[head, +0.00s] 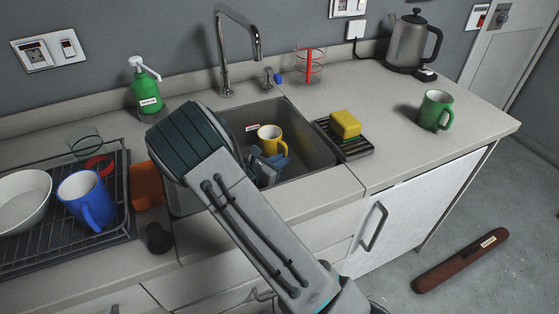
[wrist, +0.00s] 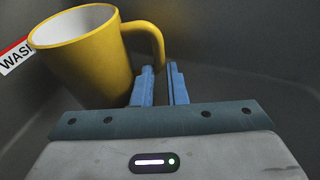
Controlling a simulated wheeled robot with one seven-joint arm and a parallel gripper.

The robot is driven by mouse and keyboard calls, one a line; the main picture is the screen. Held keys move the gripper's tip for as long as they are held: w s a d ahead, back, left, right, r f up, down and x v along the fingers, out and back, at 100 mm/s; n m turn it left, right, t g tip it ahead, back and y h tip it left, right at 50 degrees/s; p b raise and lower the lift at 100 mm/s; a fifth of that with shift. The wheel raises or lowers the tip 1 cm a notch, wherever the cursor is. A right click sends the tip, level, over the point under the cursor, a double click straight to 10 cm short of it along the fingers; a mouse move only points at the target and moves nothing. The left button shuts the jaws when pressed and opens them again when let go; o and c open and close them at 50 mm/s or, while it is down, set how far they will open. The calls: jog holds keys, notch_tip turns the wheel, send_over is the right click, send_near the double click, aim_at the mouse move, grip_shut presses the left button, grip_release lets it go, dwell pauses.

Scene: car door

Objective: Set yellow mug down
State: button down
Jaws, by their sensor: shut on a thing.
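The yellow mug (head: 271,138) is inside the sink basin (head: 307,160), upright or nearly so. In the wrist view the yellow mug (wrist: 92,58) shows its white inside at the upper left, with its handle on the right. My gripper (head: 265,168) reaches down into the sink. Its blue fingers (wrist: 160,78) are shut on the mug's handle. The mug's base is hidden behind the fingers, so I cannot tell whether it touches the basin floor.
A tap (head: 226,60) rises behind the sink. A yellow sponge (head: 345,124) on a black rack (head: 345,147) is right of the basin. A green mug (head: 435,110) and kettle (head: 413,45) stand farther right. A drying rack (head: 115,205) with a blue mug (head: 82,198) is at left.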

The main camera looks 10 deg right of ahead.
jog(key=c, duration=1.5)
grip_release()
jog(key=shift+o, duration=0.2)
jog(key=shift+s+a+r+p, duration=0.1)
jog(key=shift+a+r+p, duration=0.15)
jog(key=shift+p, duration=0.1)
jog(key=p+v, duration=0.2)
jog(key=v, duration=0.5)
jog(key=shift+s+f, duration=0.1)
jog(key=shift+f, duration=0.05)
